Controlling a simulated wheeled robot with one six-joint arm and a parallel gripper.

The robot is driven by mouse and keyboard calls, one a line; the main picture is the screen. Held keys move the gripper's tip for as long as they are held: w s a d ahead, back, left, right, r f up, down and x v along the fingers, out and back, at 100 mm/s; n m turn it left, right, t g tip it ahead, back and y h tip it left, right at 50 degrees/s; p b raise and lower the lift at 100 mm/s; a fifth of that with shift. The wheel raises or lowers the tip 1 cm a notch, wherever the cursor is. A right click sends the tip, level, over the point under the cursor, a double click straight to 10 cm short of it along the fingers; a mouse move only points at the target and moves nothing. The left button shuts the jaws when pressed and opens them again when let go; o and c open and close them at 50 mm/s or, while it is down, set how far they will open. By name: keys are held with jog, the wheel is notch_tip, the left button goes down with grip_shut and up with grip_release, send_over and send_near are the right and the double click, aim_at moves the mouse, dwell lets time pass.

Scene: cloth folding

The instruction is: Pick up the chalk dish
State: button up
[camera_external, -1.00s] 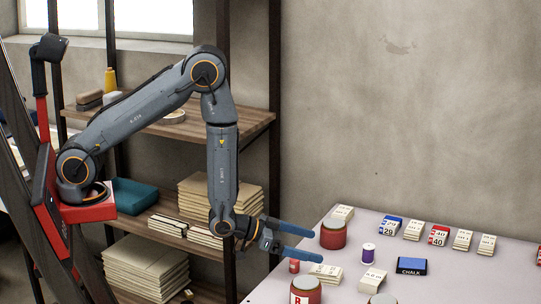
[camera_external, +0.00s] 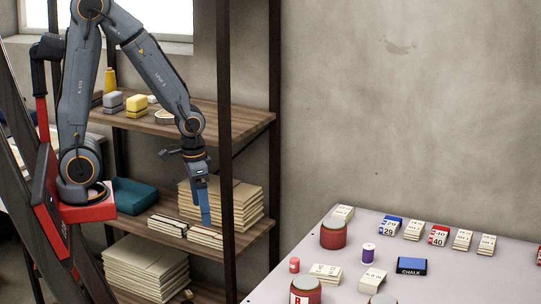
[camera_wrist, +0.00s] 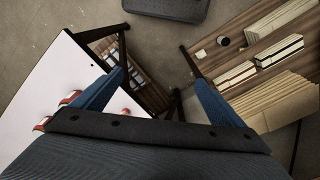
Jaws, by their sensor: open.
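The chalk dish (camera_external: 412,266) is a small dark tray with a blue top and the word CHALK on its front. It sits on the pale table (camera_external: 470,285) in the external view, and I cannot make it out in the wrist view. My gripper (camera_external: 205,222) hangs with its blue fingers pointing down in front of the shelf rack, far to the left of the dish. In the wrist view my gripper (camera_wrist: 158,82) is open, its fingers wide apart with nothing between them.
Red jars (camera_external: 333,234), a purple spool (camera_external: 368,253) and several cards stand around the dish. The shelf rack (camera_external: 255,125) carries stacks of folded cloth (camera_external: 240,205). One of its dark uprights stands between my gripper and the table. The wrist view shows bare floor (camera_wrist: 165,45).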

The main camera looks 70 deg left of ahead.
jog(key=shift+s+r, duration=0.1)
jog(key=shift+s, duration=0.25)
jog(key=shift+c, duration=1.1)
jog(key=m+t+h+b, duration=0.25)
jog(key=m+b, duration=0.35)
jog(key=b, duration=1.3)
send_near(403, 262)
jog(key=shift+w+d+f+t, duration=0.2)
jog(key=shift+w+d+f, duration=0.1)
jog(key=shift+f, duration=0.3)
jog(key=shift+w+d+f+t, duration=0.15)
jog(key=shift+w+d+f, duration=0.1)
jog(key=shift+f, duration=0.35)
jog(key=shift+s+x, duration=0.2)
jog(key=shift+x, duration=1.15)
jog(key=shift+s+x, duration=0.15)
jog(key=shift+x, duration=1.25)
jog(key=shift+a+f, duration=0.1)
jog(key=shift+a, duration=0.05)
